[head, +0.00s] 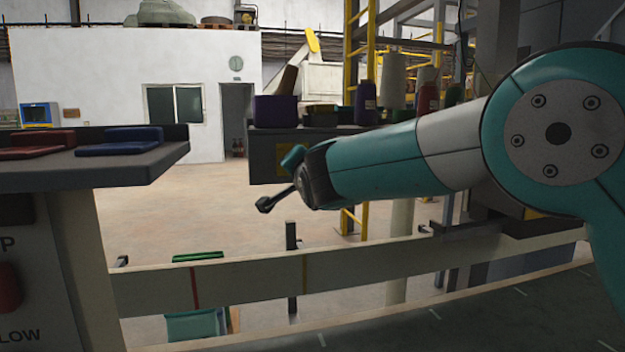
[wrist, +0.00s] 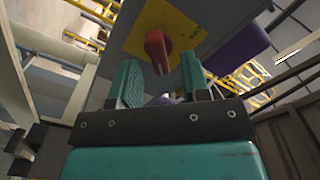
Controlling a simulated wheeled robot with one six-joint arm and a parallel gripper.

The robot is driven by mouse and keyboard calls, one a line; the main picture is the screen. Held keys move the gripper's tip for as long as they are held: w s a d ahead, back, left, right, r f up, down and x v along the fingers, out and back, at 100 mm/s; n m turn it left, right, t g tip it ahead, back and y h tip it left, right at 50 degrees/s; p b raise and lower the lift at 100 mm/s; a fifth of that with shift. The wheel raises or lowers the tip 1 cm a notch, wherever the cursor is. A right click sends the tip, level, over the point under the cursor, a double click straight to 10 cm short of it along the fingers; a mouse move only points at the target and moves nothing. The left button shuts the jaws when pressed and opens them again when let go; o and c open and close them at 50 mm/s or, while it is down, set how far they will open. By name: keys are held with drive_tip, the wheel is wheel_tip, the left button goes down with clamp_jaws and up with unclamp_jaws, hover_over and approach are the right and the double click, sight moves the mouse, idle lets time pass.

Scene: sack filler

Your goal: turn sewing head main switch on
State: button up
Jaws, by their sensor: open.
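The main switch is a red rotary knob (wrist: 158,48) on a yellow plate (wrist: 182,22), fixed to a grey box, in the wrist view. My gripper (wrist: 158,70) is open, with its two teal fingers apart. The knob appears between and just beyond the fingertips, and the jaws are empty. I cannot tell whether either finger touches the knob. In the head view my gripper (head: 277,182) is in front of the grey box (head: 262,158) that carries the plate; the knob is hidden there by my arm.
A purple bin (head: 275,110), a purple bottle (head: 365,102) and thread cones (head: 397,80) stand on top of the box. A dark shelf with red and blue folded items (head: 120,140) is at left. A pale conveyor rail (head: 250,280) runs below my arm. Open floor lies beyond.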

drive_tip(key=b+v, duration=0.3)
drive_tip(key=v, duration=1.1)
drive_tip(key=shift+s, duration=0.3)
drive_tip(key=shift+d, duration=0.15)
drive_tip(key=s+d+f+n+g, duration=0.2)
drive_tip(key=s+d+f+g, duration=0.1)
drive_tip(key=d+f+g, duration=0.3)
drive_tip(key=s+d+f+n+g, duration=0.3)
drive_tip(key=s+f+g, duration=0.1)
drive_tip(key=s, duration=0.4)
drive_tip(key=s+d+f+n+g, duration=0.3)
drive_tip(key=s+f+n, duration=0.1)
drive_tip(key=s, duration=0.4)
drive_tip(key=s+d+f+n+g, duration=0.3)
drive_tip(key=s+f+g, duration=0.1)
drive_tip(key=s, duration=0.5)
wheel_tip(320, 180, up, 15)
drive_tip(key=s+n+p, duration=0.1)
drive_tip(key=p, duration=1.5)
drive_tip(key=shift+r+h, duration=0.15)
drive_tip(key=shift+h, duration=0.25)
drive_tip(key=shift+s, duration=0.1)
